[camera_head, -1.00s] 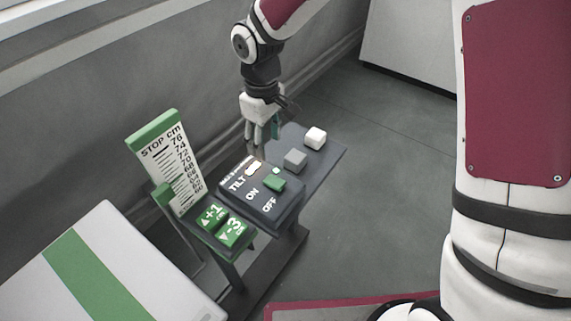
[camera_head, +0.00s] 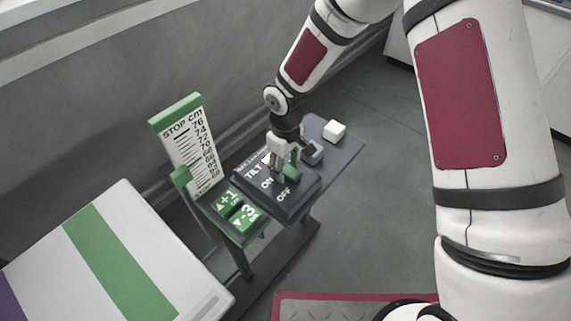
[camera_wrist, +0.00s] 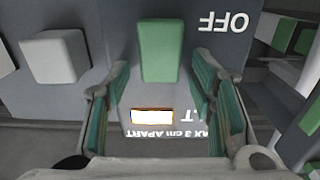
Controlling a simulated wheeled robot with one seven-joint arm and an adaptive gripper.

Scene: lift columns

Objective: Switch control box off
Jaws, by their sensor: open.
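The control box (camera_head: 300,196) is a dark panel marked TILT, ON and OFF, on a grey stand. Its green switch (camera_head: 291,173) is a raised block beside the ON and OFF labels; it also shows in the wrist view (camera_wrist: 160,50). Which label it is set to I cannot tell. A bright lamp (camera_wrist: 152,116) with an orange edge is lit next to TILT. My gripper (camera_head: 284,164) is over the box, pointing down. In the wrist view its fingers (camera_wrist: 162,76) are open, one on each side of the switch's near end, with gaps visible. The ON label is hidden in the wrist view.
A grey block (camera_head: 313,153) and a white block (camera_head: 334,131) stand on the panel beyond the box. Green +1 and -3 buttons (camera_head: 236,208) and a STOP cm scale (camera_head: 188,150) are at left. A white table with a green stripe (camera_head: 110,255) is at front left.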

